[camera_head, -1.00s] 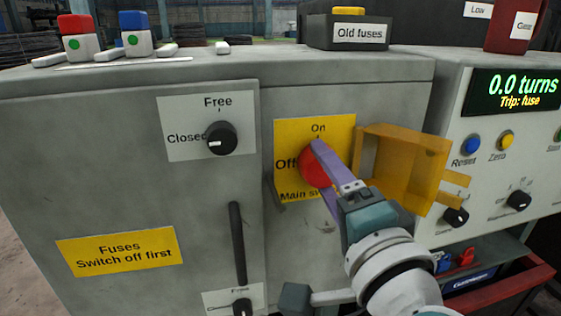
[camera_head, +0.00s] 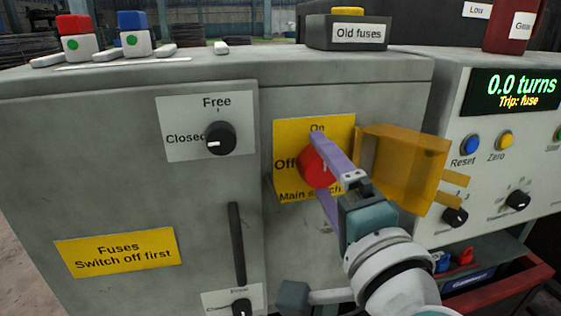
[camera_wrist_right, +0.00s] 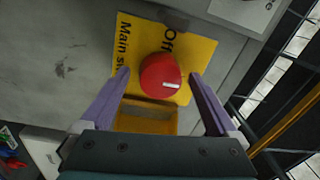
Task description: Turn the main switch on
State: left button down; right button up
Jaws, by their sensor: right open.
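The main switch is a red round knob (camera_head: 316,168) on a yellow label plate (camera_head: 284,190) marked On at the top and Off at the left. In the right wrist view, the knob (camera_wrist_right: 160,75) has a white mark pointing to the right, toward the On side and away from the word Off. My right gripper (camera_head: 321,166) is open, its purple fingers on either side of the knob. The wrist view also shows the gripper (camera_wrist_right: 160,75) with gaps between fingers and knob. My left gripper is out of view.
A see-through orange cover (camera_head: 405,165) stands open right of the knob, close to my right gripper. A black Free/Closed knob (camera_head: 221,138) and a dark door handle (camera_head: 237,243) are to the left. The display (camera_head: 515,92) reads 0.0 turns, Trip: fuse.

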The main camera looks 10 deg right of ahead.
jog(key=shift+s, duration=0.1)
jog(key=shift+s, duration=0.35)
jog(key=s, duration=0.9)
jog(key=shift+d+f, duration=0.15)
jog(key=shift+f, duration=0.15)
